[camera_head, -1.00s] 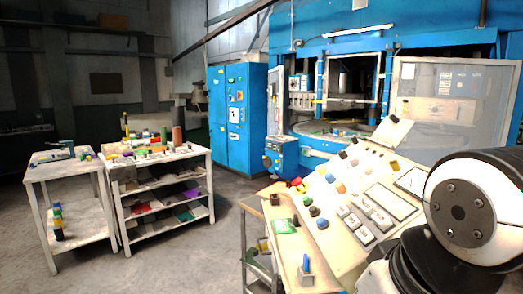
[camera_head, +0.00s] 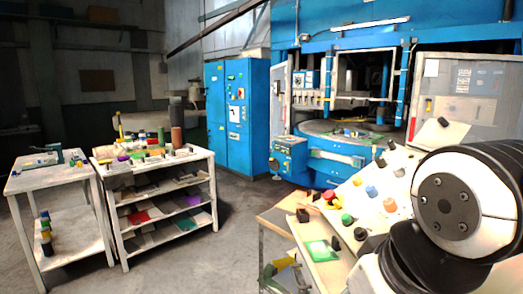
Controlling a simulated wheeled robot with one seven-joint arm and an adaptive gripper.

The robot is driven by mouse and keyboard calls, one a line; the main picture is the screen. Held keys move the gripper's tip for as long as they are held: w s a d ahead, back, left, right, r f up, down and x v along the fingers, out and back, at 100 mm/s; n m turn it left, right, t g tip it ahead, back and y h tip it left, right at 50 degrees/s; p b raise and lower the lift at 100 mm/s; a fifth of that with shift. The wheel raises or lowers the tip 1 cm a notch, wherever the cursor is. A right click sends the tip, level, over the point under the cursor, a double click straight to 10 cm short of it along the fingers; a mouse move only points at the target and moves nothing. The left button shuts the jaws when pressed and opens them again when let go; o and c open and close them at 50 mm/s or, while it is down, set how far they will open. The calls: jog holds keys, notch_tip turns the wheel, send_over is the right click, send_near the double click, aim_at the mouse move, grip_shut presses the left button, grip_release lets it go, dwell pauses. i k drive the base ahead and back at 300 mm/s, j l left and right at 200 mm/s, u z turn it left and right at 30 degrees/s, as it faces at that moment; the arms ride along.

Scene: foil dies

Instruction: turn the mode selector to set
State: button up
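A sloped cream control console (camera_head: 346,198) stands at the lower right. It carries coloured buttons, among them a blue one (camera_head: 371,191), an orange one (camera_head: 390,204), a green one (camera_head: 347,219) and a red one (camera_head: 330,197). Several small black knobs also sit on it, one (camera_head: 361,234) near its lower left edge. I cannot tell which control is the mode selector; no label is readable. My white and black arm covers the right part of the console. My gripper is out of view.
A green card (camera_head: 321,250) lies on the console's side shelf. A white table (camera_head: 62,179) and a shelved cart (camera_head: 189,158) with small items stand at left. A blue cabinet (camera_head: 216,117) and a blue press (camera_head: 345,168) stand behind. Grey floor (camera_head: 238,240) is clear between cart and console.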

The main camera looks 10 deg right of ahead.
aim_at(381, 162)
jog(key=i+j, duration=0.4)
jog(key=i, duration=0.15)
jog(key=i+j, duration=0.4)
jog(key=i, duration=0.15)
jog(key=i+j, duration=0.35)
jog(key=i, duration=0.2)
